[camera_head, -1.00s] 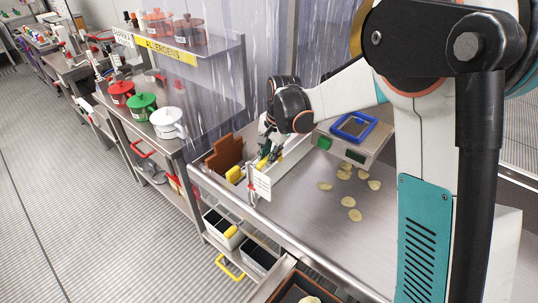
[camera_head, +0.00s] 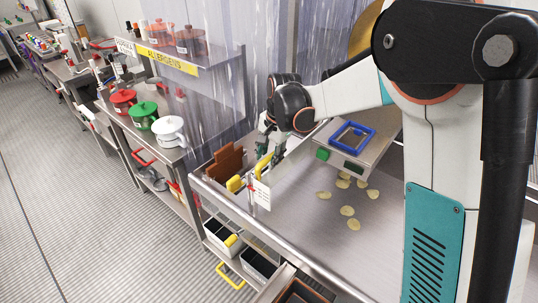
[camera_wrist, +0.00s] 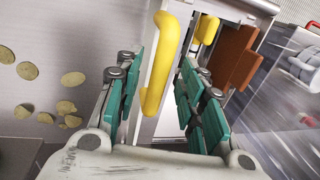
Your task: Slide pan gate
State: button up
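A yellow handle (camera_wrist: 163,62) stands upright between the fingers in the wrist view, attached to a pale flat plate that seems to be the pan gate. In the head view, a yellow handle (camera_head: 264,162) shows just below my gripper (camera_head: 265,143). In the wrist view my gripper (camera_wrist: 163,92) is open, with teal pads on both sides of the handle. A second yellow handle (camera_wrist: 207,29) lies farther off, near a brown stepped plate (camera_wrist: 238,57).
A scale (camera_head: 350,165) with a blue frame (camera_head: 352,137) stands right of my gripper. Several pale round slices (camera_head: 347,210) lie on the steel table (camera_head: 310,235). A white label card (camera_head: 261,193) stands at its left edge. Red, green and white pots (camera_head: 170,130) stand farther left.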

notch_tip(320, 180, up, 12)
jog(key=s+d, duration=0.1)
jog(key=shift+s+d+f, duration=0.15)
jog(key=shift+s+d, duration=0.2)
jog(key=s+d+f+n+t+b, duration=0.2)
jog(key=s+d+n, duration=0.1)
jog(key=s, duration=0.6)
jog(key=s+d+f+n+t+h+b, duration=0.1)
jog(key=s+d+f+n+b, duration=0.1)
jog(key=s+d, duration=0.3)
jog(key=s+d+f+n+t+b, duration=0.2)
jog(key=s+d+n, duration=0.2)
jog(key=s, duration=0.9)
jog(key=shift+s+f+t+h+b, duration=0.25)
jog(key=shift+f+t+h+b, duration=0.05)
jog(key=shift+d, duration=0.1)
